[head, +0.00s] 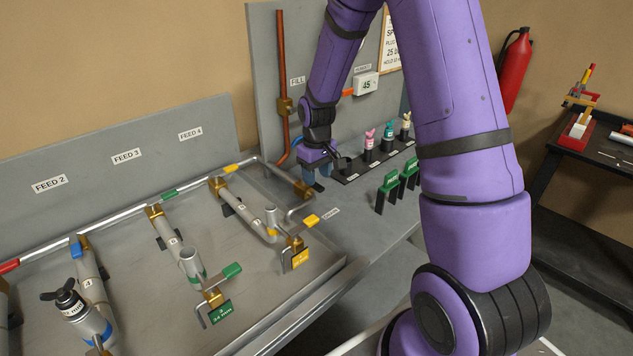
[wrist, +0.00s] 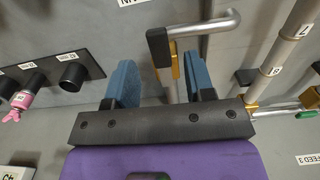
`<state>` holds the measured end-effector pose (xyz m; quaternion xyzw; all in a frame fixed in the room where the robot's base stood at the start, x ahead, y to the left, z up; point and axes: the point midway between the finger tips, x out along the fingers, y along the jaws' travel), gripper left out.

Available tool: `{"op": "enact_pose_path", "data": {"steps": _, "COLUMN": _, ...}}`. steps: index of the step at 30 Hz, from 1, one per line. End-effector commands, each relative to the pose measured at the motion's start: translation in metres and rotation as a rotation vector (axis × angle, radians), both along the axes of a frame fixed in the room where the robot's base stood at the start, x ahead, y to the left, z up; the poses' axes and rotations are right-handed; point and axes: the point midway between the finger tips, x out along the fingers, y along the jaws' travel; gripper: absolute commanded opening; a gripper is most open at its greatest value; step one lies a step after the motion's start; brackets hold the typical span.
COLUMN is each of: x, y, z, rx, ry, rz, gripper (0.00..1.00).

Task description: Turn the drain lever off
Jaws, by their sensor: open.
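The drain lever (wrist: 158,45) shows in the wrist view as a short dark handle on a brass valve (wrist: 176,68), beside a bent silver pipe (wrist: 215,25). My gripper (wrist: 162,82) is open, with its blue fingers on either side of the lever and brass body. I cannot tell whether a finger touches them. In the head view my gripper (head: 314,176) points down at the back right corner of the pipe bench, by a brass fitting (head: 303,188). The drain label (head: 331,212) is in front of it. The lever is hidden there.
A black rack (head: 375,160) with pink, teal and cream plugs stands right of my gripper. Green-topped black posts (head: 389,182) stand in front of it. A yellow lever (head: 311,221) and a green lever (head: 232,270) sit on the nearer pipe ends. A copper pipe (head: 281,80) rises behind.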

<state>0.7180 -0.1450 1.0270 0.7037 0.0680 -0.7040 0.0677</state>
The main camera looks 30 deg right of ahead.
Motion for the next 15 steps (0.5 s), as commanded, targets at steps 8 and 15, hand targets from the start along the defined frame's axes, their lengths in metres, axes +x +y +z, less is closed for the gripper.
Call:
{"op": "enact_pose_path", "data": {"steps": 8, "x": 0.000, "y": 0.000, "z": -0.026, "rx": 0.000, "ry": 0.001, "rz": 0.000, "gripper": 0.49}}
{"op": "enact_pose_path", "data": {"steps": 15, "x": 0.000, "y": 0.000, "z": -0.028, "rx": 0.000, "ry": 0.000, "rz": 0.000, "gripper": 0.49}}
